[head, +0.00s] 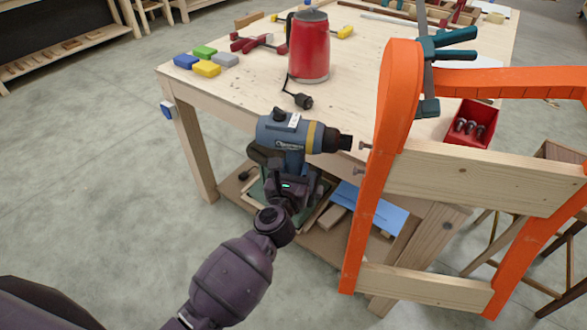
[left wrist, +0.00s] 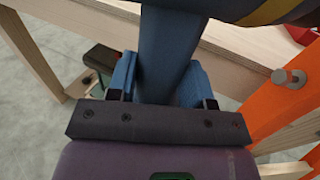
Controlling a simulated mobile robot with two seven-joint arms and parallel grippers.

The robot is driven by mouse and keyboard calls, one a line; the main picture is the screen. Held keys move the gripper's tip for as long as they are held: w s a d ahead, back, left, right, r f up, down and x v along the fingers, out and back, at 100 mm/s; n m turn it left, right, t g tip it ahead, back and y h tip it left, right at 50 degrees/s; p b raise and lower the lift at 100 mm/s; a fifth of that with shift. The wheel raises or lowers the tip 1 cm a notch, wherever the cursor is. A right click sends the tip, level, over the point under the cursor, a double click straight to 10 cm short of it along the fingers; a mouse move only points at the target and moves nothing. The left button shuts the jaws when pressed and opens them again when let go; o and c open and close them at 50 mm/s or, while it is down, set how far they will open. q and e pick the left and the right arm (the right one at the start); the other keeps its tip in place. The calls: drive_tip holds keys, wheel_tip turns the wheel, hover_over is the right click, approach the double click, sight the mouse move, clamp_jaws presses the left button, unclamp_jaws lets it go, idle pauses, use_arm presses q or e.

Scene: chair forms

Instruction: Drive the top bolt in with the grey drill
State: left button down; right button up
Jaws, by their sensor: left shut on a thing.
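The drill (head: 293,134) is blue-grey with a yellow band and a black chuck, held level with its nose to the right. My left gripper (head: 287,172) is shut on its handle; the left wrist view shows the handle (left wrist: 166,55) between the blue finger pads. The top bolt (head: 365,146) sticks out of the orange chair's left upright (head: 386,110), its head just right of the chuck tip with a small gap apparent. A lower bolt (head: 359,171) sticks out below it. One bolt (left wrist: 290,78) shows in the left wrist view; I cannot tell which.
The workbench (head: 245,88) stands behind, with a red kettle (head: 309,48), coloured blocks (head: 206,60) and a red bin of bolts (head: 471,124). A teal clamp (head: 430,75) is at the chair's top. Wooden slats (head: 480,178) span the chair. Floor at left is clear.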

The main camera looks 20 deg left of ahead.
use_arm(q)
drive_tip(key=shift+w+d+r, duration=0.1)
drive_tip(key=shift+d+r, duration=0.1)
drive_tip(key=shift+d, duration=0.1)
use_arm(e)
drive_tip(key=shift+w+r, duration=0.2)
drive_tip(key=shift+w, duration=0.15)
use_arm(q)
drive_tip(key=shift+d, duration=0.2)
use_arm(e)
drive_tip(key=shift+s+f, duration=0.15)
drive_tip(key=shift+s, duration=0.2)
idle(0.4)
use_arm(q)
drive_tip(key=shift+d, duration=0.25)
use_arm(e)
drive_tip(key=shift+w, duration=0.1)
use_arm(q)
drive_tip(key=shift+d, duration=0.1)
use_arm(e)
drive_tip(key=shift+w, duration=0.25)
